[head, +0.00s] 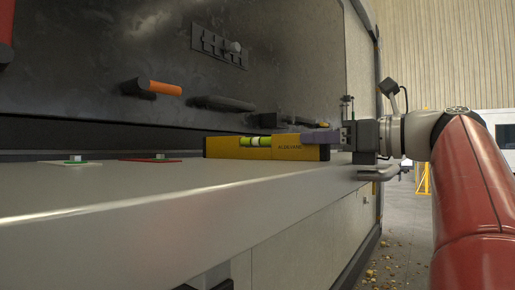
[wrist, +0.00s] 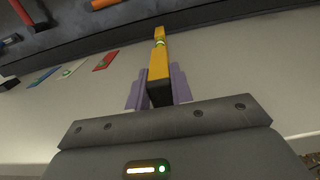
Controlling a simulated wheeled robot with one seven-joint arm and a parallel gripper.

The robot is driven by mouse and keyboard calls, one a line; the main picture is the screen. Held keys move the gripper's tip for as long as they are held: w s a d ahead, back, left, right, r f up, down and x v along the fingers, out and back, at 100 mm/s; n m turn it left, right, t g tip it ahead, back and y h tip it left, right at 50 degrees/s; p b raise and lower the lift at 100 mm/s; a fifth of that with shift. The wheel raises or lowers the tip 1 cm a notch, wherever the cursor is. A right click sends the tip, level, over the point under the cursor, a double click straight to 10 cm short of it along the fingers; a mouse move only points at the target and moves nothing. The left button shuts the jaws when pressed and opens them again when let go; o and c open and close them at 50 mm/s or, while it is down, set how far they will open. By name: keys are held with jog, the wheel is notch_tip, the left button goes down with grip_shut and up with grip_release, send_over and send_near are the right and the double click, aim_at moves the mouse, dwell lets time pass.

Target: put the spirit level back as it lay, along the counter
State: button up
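The spirit level (head: 265,148) is a yellow bar with a green vial, lying lengthwise along the counter (head: 150,200) near its back in the head view. Its underside looks at or very near the counter top; I cannot tell whether it touches. In the wrist view the level (wrist: 159,62) points away from my gripper, its dark end face towards me. My gripper (wrist: 160,90) has purple fingers close against both sides of the level's near end. In the head view my gripper (head: 318,137) reaches it from the right. The far finger is hidden there.
A black back panel stands behind the counter, with an orange-handled tool (head: 160,88) and dark tools on it. A red card (wrist: 105,61), a whitish card (wrist: 72,69) and a blue card (wrist: 42,77) lie to the left. The front counter is clear.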

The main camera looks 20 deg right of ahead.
grip_shut()
